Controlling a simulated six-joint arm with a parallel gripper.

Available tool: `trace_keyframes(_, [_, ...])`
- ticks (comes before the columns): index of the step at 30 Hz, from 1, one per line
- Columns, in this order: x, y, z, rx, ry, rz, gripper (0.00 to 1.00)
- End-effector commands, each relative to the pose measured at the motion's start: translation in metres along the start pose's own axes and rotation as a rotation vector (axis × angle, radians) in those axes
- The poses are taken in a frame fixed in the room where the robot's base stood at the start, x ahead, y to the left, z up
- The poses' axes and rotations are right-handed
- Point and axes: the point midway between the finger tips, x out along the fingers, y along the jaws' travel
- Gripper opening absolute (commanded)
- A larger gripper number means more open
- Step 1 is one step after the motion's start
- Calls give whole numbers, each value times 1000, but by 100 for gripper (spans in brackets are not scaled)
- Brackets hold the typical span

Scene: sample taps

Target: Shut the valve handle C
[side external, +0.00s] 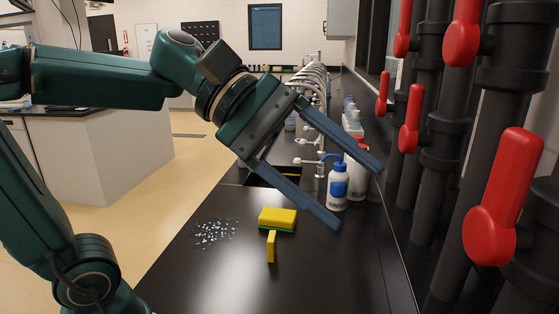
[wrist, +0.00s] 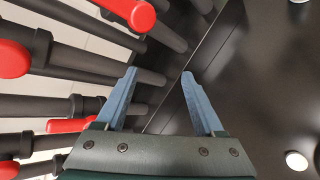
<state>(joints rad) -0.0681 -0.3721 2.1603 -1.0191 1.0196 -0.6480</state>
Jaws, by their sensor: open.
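Several red lever handles sit on dark vertical pipes at the right of the side view. A large near one (side external: 503,197) leans up to the right, and a smaller one (side external: 412,118) stands near upright behind it. Others show higher up (side external: 462,33) and farther back (side external: 383,92). No letter is readable, so I cannot tell which is C. My gripper (side external: 357,197) is open and empty, left of the pipes and apart from the handles. In the wrist view its fingers (wrist: 160,73) are spread, with red handles (wrist: 130,12) (wrist: 15,58) (wrist: 70,125) to the left.
A white wash bottle with a blue top (side external: 338,185) stands on the black bench behind my gripper. White taps (side external: 306,140) line the sink. The bench front is mostly clear.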

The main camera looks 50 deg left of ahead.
Motion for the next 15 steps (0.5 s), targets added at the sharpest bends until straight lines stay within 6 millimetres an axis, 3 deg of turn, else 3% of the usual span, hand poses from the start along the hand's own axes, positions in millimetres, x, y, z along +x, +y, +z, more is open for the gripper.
trace_keyframes(1, [2,24,-3,-131,-55,55,70])
trace_keyframes(5, [-2,86,-19,-475,-219,211,70])
trace_keyframes(9, [-10,141,-62,-797,-381,365,70])
trace_keyframes(12, [-12,160,-95,-931,-441,440,70])
trace_keyframes(15, [-9,164,-120,-999,-455,477,70])
